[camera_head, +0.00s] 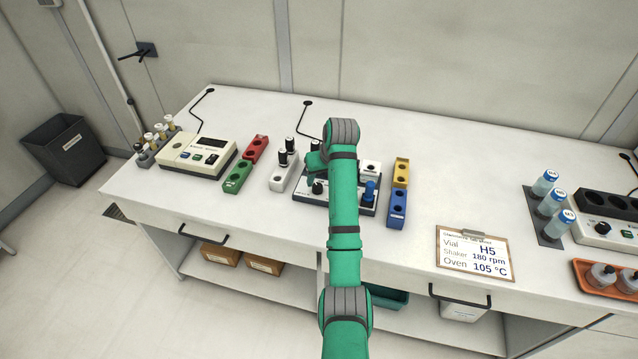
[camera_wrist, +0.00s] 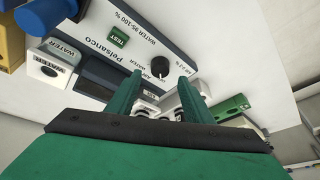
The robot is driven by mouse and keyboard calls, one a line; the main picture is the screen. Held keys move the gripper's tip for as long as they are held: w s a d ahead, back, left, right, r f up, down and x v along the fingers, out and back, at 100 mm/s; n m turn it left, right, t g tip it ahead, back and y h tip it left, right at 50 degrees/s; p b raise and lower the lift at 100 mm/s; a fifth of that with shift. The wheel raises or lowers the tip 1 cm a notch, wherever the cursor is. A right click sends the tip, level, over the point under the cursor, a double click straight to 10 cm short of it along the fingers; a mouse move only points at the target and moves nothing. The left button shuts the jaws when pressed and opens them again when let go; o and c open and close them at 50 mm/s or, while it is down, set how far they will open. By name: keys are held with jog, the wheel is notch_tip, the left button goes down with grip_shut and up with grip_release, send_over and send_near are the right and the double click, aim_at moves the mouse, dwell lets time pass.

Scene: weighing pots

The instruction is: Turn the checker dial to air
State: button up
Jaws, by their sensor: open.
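In the wrist view the checker's pale panel (camera_wrist: 150,25) shows a green TEST button (camera_wrist: 118,40) and printed AIR, WATER and OFF labels. There the round black dial (camera_wrist: 160,76) appears between my fingertips. I cannot tell which label it points to, or whether a finger touches it. My gripper (camera_wrist: 160,68) is open and empty; in the head view it is mostly hidden by my wrist.
A white block (camera_head: 284,172) with black-capped probes stands left of the checker, beside green (camera_head: 238,177) and red (camera_head: 256,148) blocks. Yellow (camera_head: 401,172) and blue (camera_head: 397,208) blocks stand close on its right. A clipboard (camera_head: 474,253) lies farther right. Bench between is bare.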

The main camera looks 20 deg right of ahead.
aim_at(318, 186)
jog(key=x, duration=0.5)
jog(key=shift+s, duration=0.1)
jog(key=shift+r, duration=0.1)
jog(key=c, duration=1)
